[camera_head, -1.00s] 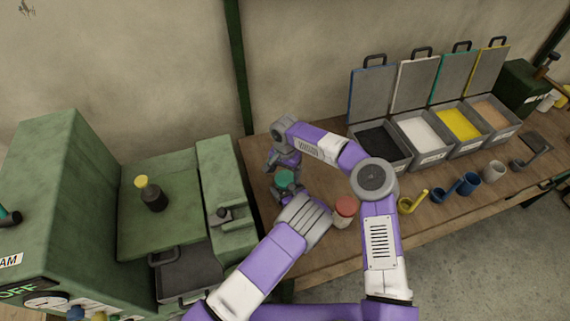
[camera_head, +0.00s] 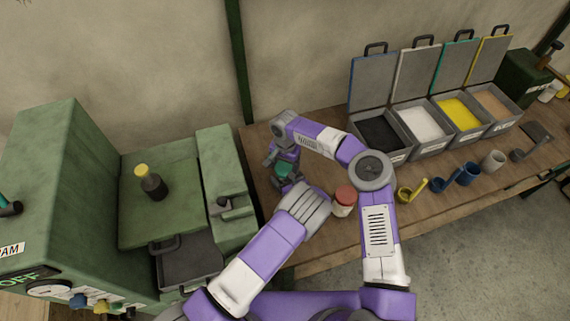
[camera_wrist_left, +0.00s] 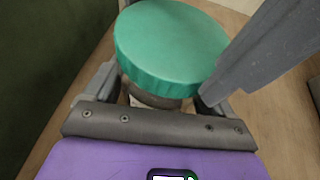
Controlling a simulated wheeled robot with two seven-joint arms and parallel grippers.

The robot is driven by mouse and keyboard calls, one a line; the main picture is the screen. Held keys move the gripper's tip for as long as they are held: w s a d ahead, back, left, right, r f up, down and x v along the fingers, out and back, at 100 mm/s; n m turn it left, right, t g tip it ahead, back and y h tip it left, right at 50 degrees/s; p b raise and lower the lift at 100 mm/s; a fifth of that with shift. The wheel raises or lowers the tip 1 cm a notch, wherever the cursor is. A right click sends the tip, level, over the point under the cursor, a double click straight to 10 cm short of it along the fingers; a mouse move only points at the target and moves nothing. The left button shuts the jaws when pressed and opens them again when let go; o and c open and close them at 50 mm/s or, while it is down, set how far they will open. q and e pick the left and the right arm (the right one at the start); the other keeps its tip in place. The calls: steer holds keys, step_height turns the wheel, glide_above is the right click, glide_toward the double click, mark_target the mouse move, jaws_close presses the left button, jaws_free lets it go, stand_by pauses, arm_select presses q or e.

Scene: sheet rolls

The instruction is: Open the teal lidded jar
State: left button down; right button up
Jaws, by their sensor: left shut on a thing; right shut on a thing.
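The jar has a round teal lid (camera_head: 283,169) and stands at the left end of the wooden table in the head view. In the left wrist view the lid (camera_wrist_left: 170,45) fills the top middle, with a little of the jar body (camera_wrist_left: 150,97) below it. My left gripper (camera_wrist_left: 155,92) is shut around the jar body under the lid; its fingers are mostly hidden in the head view. My right gripper (camera_head: 281,161) comes down from above and is shut on the lid. One grey finger of it crosses the lid's right edge in the left wrist view. The lid appears seated on the jar.
A red-lidded jar (camera_head: 344,200) stands close to the right of my left forearm. Open bins (camera_head: 423,127) line the back of the table, with several cups and scoops in front. A green machine (camera_head: 160,215) with a dark bottle (camera_head: 152,184) stands to the left.

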steer(key=n, duration=0.4)
steer(key=shift+r, duration=0.1)
steer(key=n, duration=1)
steer(key=shift+n, duration=0.3)
steer(key=n, duration=0.8)
steer(key=shift+n, duration=0.4)
steer(key=n, duration=0.3)
steer(key=shift+n, duration=0.4)
steer(key=n, duration=0.3)
steer(key=shift+n, duration=0.4)
steer(key=n, duration=0.4)
steer(key=shift+n, duration=0.3)
steer(key=shift+w, duration=0.1)
